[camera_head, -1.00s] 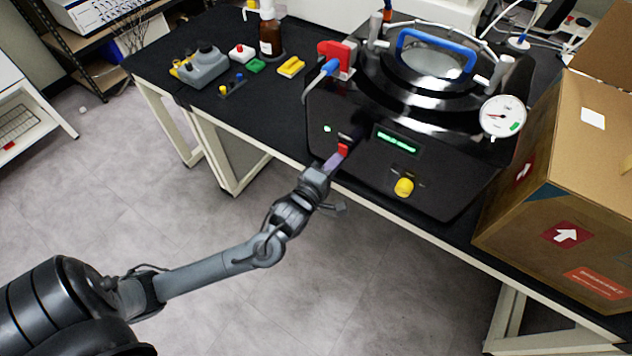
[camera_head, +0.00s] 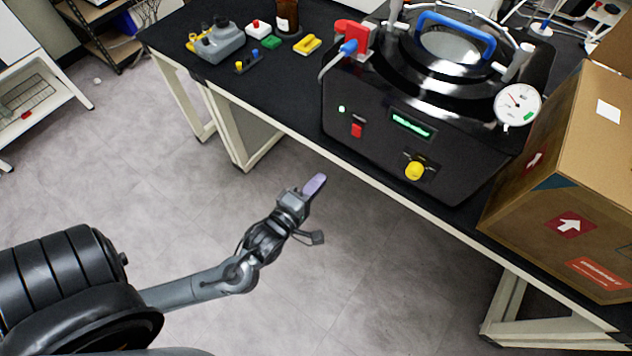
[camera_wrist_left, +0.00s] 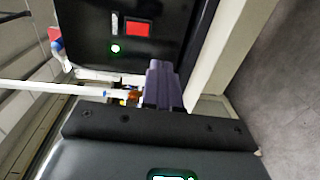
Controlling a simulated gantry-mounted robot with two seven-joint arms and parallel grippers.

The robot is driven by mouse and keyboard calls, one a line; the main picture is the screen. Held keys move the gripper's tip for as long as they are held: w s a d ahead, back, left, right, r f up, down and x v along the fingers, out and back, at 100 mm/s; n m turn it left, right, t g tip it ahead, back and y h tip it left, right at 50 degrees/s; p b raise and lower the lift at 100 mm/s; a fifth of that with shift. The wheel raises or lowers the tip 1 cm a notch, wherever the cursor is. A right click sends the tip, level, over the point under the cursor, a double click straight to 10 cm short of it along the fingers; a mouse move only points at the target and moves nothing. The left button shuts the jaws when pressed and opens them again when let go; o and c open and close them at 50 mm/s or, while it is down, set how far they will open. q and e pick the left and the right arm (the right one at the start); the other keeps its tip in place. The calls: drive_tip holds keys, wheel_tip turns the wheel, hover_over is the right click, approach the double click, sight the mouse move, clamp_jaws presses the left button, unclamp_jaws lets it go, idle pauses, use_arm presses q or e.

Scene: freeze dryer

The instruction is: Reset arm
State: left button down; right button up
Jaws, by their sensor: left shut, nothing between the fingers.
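My left gripper (camera_head: 316,184) is shut and empty, in front of the bench and clear of its edge, over the grey floor. Its purple fingers (camera_wrist_left: 160,84) are pressed together in the left wrist view. The arm comes in from the lower left. The black freeze dryer (camera_head: 385,160) stands on the bench beyond the gripper, with a red switch (camera_head: 356,131) on its front, which also shows in the left wrist view (camera_wrist_left: 138,29). A gap lies between the fingertips and the dryer. My right gripper is not in view.
The black bench top (camera_head: 290,110) runs across the back. A cardboard box (camera_head: 545,210) stands at the right. A grey device (camera_head: 216,42) and several small coloured items lie at the back left. The floor (camera_head: 150,190) in front of the bench is clear.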

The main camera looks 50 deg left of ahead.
use_arm(q)
drive_tip(key=shift+s, duration=0.1)
idle(0.4)
drive_tip(key=s+d+f+m+g+h, duration=0.25)
drive_tip(key=s+m+g, duration=0.45)
drive_tip(key=m, duration=0.4)
drive_tip(key=s+d+f+m+g+h, duration=0.1)
drive_tip(key=s+d+f+m+g, duration=0.25)
drive_tip(key=s+m+g, duration=0.55)
wheel_tip(320, 180, up, 37)
drive_tip(key=w+m+t+p, duration=0.2)
drive_tip(key=p, duration=3.7)
drive_tip(key=shift+w+a+r+t, duration=0.15)
drive_tip(key=shift+w+t, duration=0.1)
drive_tip(key=shift+t, duration=0.15)
